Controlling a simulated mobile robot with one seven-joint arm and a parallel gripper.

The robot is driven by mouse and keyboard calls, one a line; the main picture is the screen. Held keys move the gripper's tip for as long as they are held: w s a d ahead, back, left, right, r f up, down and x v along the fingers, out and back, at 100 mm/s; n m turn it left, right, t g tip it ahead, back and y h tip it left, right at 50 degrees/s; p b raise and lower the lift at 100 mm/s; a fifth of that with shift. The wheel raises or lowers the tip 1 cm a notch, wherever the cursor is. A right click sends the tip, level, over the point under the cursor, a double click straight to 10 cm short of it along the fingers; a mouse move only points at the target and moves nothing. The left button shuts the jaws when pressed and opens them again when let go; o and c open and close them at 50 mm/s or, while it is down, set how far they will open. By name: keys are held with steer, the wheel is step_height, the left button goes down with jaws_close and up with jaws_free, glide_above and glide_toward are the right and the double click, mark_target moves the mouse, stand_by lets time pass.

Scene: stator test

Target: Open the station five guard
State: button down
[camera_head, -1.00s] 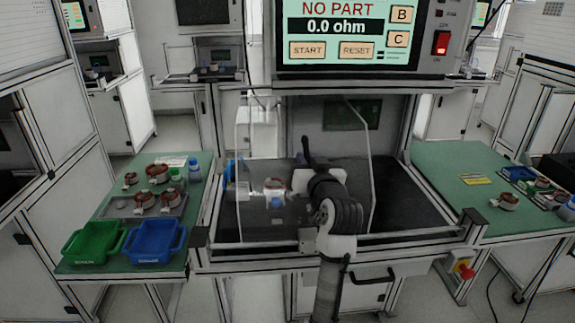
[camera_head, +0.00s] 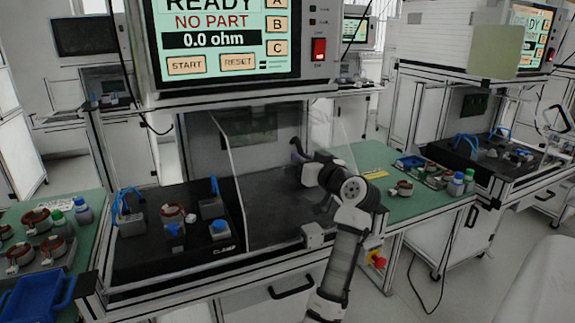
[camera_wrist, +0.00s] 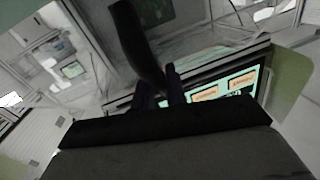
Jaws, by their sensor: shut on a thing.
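The station five guard is a clear panel (camera_head: 262,190) over the right part of the test station. Its left edge shows as a pale upright line, and the right edge is faint. My gripper (camera_head: 304,163) is at the guard's front, shut on its dark handle (camera_head: 296,147). In the wrist view the dark handle (camera_wrist: 140,45) rises by the fingers (camera_wrist: 158,88); the grip itself is partly hidden. The fixture with a copper-wound part (camera_head: 173,213) and blue-topped clamp blocks (camera_head: 219,228) sits uncovered on the black bed, left of the guard.
A green side table (camera_head: 345,160) with several parts and bottles is at right. A red emergency button (camera_head: 377,259) is below it. Another green table (camera_head: 85,240) is at left.

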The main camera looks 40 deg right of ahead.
steer(key=shift+d, duration=0.2)
steer(key=c, duration=1.7)
jaws_free()
steer(key=shift+s, duration=0.55)
steer(key=s+b, duration=0.1)
steer(key=s, duration=0.3)
steer(key=s+a+b, duration=0.1)
steer(key=s, duration=0.3)
steer(key=s+a+b, duration=0.1)
steer(key=s, duration=0.3)
steer(key=shift+s+b, duration=0.35)
